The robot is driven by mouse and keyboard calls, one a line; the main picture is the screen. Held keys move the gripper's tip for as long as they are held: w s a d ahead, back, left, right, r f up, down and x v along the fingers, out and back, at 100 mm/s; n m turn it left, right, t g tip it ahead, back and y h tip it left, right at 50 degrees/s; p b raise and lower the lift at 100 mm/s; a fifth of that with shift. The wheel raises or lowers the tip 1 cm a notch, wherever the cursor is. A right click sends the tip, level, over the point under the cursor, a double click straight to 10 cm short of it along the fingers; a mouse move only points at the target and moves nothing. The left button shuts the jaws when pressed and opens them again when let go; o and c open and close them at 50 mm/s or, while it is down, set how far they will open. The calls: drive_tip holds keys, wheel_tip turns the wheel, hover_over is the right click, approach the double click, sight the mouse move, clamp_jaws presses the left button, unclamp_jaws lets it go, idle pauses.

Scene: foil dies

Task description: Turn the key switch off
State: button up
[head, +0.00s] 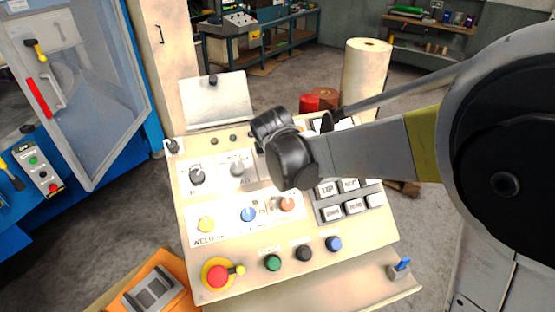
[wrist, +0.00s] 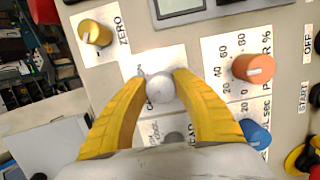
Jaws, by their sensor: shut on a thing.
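My gripper (wrist: 160,85) shows in the wrist view with its two yellow fingers closed on a round silver-grey knob (wrist: 160,88) on the control panel, which appears to be the key switch. One finger is on each side of it. The label beside it is partly covered, so I cannot read its setting. In the head view my arm's dark wrist covers this spot on the beige panel (head: 188,205), and the fingers and the key switch are hidden.
An orange knob (wrist: 253,68), a blue knob (wrist: 255,134) and a yellow knob (wrist: 97,33) stand near the fingers. A grey knob (head: 237,168) and a black knob (head: 197,176) sit left of my wrist. A red emergency button (head: 217,276) is at the panel's lower left.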

drive_tip(key=shift+n, duration=0.3)
drive_tip(key=o, duration=1.2)
drive_tip(key=v, duration=1.2)
